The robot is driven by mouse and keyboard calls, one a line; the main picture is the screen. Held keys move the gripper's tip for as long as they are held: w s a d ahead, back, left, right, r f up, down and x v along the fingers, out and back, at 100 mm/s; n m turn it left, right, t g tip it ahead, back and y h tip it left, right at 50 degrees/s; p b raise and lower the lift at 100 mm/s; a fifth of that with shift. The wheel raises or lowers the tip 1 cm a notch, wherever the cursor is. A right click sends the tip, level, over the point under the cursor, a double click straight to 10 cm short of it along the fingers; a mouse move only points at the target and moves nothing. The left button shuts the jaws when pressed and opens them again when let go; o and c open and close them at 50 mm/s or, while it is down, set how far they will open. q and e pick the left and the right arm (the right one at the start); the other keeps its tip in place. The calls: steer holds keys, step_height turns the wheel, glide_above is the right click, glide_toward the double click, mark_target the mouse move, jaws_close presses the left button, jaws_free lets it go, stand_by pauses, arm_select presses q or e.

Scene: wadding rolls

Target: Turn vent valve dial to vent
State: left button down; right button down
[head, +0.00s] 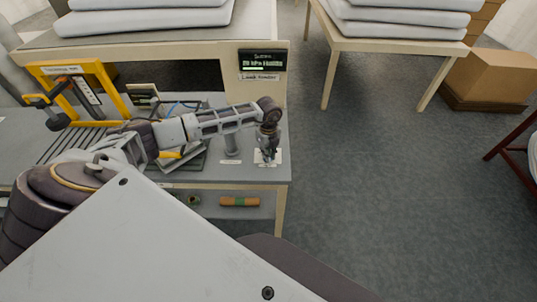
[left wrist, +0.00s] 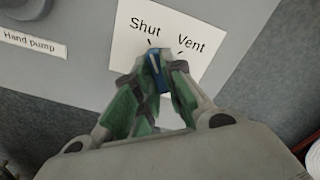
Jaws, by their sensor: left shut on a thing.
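The vent valve dial (left wrist: 156,60) shows in the left wrist view as a small blue piece between the fingertips. It sits on a white plate (left wrist: 133,22) printed "Shut" on the left and "Vent" on the right, each with a short tick. The blue part lies below the ticks, closer to the "Shut" one; the fingers hide the rest of it. My left gripper (left wrist: 165,62) is shut on the dial from above. In the head view my left gripper (head: 267,150) is over the white plate at the bench's right end. My right gripper is not in view.
A "Hand pump" label (left wrist: 33,40) is left of the plate. The grey bench (head: 225,174) carries a yellow frame (head: 120,92) at left. A display (head: 262,60) reading "Leak tester" below stands behind. Open floor lies to the right, with a box (head: 495,78) beyond.

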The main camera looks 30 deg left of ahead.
arm_select(q)
steer(key=shift+f+m+b, duration=0.1)
steer(key=shift+m+b, duration=0.6)
steer(key=shift+m, duration=0.5)
steer(key=shift+a+m+b, duration=0.1)
steer(key=shift+m+b, duration=0.6)
steer(key=shift+m, duration=0.5)
steer(key=m+b, duration=0.3)
steer(key=m, duration=0.2)
steer(key=shift+a, duration=0.1)
steer(key=shift+m+b, duration=0.65)
steer(key=shift+m, duration=0.35)
steer(key=shift+s+m+b, duration=0.1)
steer(key=shift+m+b, duration=0.45)
steer(key=shift+m, duration=0.45)
steer(key=shift+m+b, duration=0.35)
steer(key=shift+m, duration=0.35)
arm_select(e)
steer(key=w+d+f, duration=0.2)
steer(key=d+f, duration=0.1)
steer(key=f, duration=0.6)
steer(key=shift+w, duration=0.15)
arm_select(q)
steer(key=shift+a, duration=0.1)
